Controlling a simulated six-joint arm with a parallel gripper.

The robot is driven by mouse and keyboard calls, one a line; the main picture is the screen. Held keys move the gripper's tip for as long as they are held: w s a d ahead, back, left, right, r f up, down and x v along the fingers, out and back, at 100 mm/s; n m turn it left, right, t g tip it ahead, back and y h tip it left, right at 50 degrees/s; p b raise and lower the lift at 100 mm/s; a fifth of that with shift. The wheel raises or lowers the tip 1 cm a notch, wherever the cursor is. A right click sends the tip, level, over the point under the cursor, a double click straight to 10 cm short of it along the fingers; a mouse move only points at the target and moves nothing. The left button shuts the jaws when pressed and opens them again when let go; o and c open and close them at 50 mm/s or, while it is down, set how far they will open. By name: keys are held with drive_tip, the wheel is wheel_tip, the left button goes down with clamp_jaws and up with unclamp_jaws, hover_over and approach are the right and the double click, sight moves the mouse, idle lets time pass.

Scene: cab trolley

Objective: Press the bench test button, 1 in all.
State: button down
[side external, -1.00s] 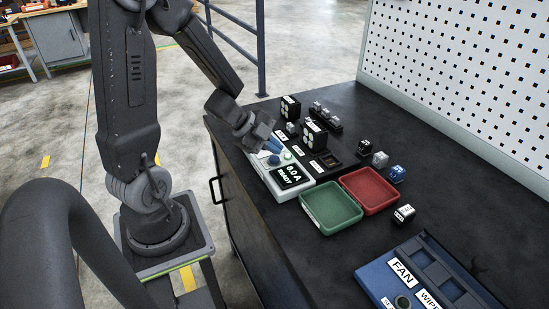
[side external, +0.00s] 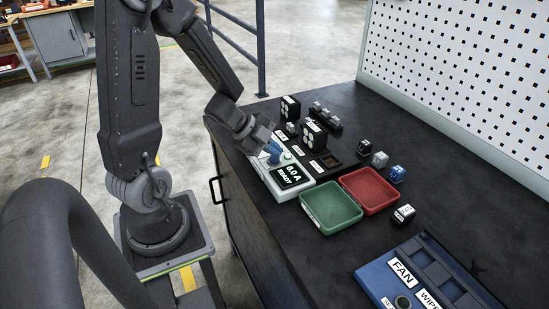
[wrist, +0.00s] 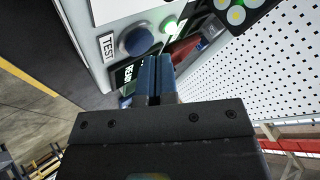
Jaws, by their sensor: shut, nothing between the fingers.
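The bench test button is a round blue button (wrist: 138,40) beside a TEST label (wrist: 107,46) in the wrist view. It sits on a light grey tester box (side external: 307,183) whose display (side external: 291,175) reads 0.0 A READY. A green lamp (wrist: 170,26) glows beside the button. My gripper (side external: 273,149) has blue fingers, shut with nothing between them. In the side view they point down over the button area and largely cover the button. In the wrist view the fingertips (wrist: 151,60) appear just below the button; contact cannot be told.
A green tray (side external: 331,225) and a red tray (side external: 369,209) lie right of the tester. Small switch blocks (side external: 396,173) and black modules (side external: 313,134) stand behind. A blue panel marked FAN (side external: 390,290) is at the front.

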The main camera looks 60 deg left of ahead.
sight(273, 159)
drive_tip(key=shift+f, duration=0.5)
idle(0.5)
drive_tip(key=shift+r, duration=0.95)
drive_tip(key=shift+r, duration=2.5)
